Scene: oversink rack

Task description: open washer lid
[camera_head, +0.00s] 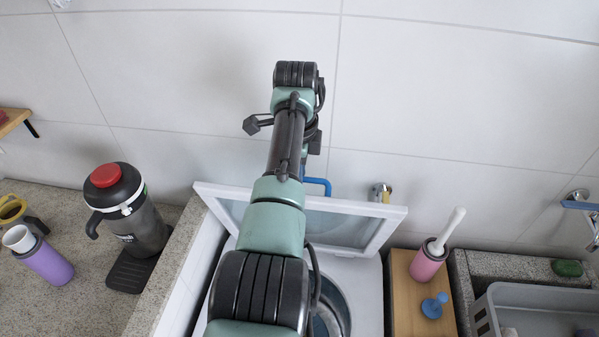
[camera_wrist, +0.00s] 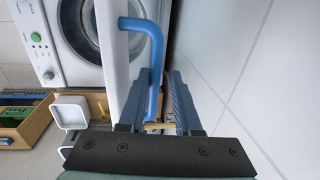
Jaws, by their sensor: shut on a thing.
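The white washer (camera_head: 368,285) stands below my arm with its round drum opening partly showing. Its lid (camera_head: 345,232), a white frame with a glassy pane, is raised and leans toward the tiled wall. A blue handle (camera_head: 318,184) rises at the lid's upper edge. In the wrist view the washer (camera_wrist: 50,66) is at the upper left, and the lid (camera_wrist: 115,45) is seen nearly edge-on. My gripper (camera_wrist: 157,80) is shut on the blue handle (camera_wrist: 154,35) there. In the head view my own arm hides the gripper and part of the lid.
A jug with a red top (camera_head: 120,210) and a purple cup (camera_head: 48,262) stand on the left counter. A pink holder (camera_head: 428,263) and a blue knob (camera_head: 434,306) sit on a wooden board at right. A tap (camera_head: 381,192) projects from the wall close behind the lid.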

